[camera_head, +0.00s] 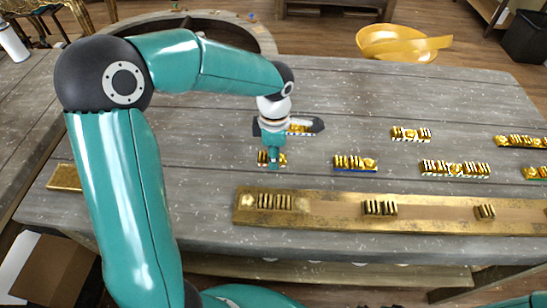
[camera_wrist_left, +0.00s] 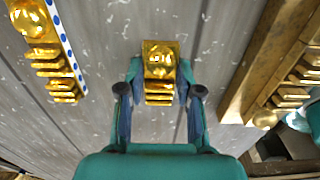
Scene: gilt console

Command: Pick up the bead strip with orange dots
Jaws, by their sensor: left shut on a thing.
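My left gripper (camera_head: 272,163) points down over the table, its fingers closed on a short gold bead strip (camera_head: 262,158). In the left wrist view this strip (camera_wrist_left: 160,60) sits between the two fingertips, with a round bead at the far end and several ridged beads nearer me. The color of any dots on its edge is hidden or too small to tell. I cannot tell whether it is clear of the table. My right gripper is not in view.
A strip with blue dots (camera_wrist_left: 67,45) lies left of the gripper in the wrist view. Other strips (camera_head: 410,134) (camera_head: 455,169) lie to the right. A long gilt board (camera_head: 330,210) runs along the front. A yellow bowl (camera_head: 397,45) stands beyond the table (camera_head: 340,95).

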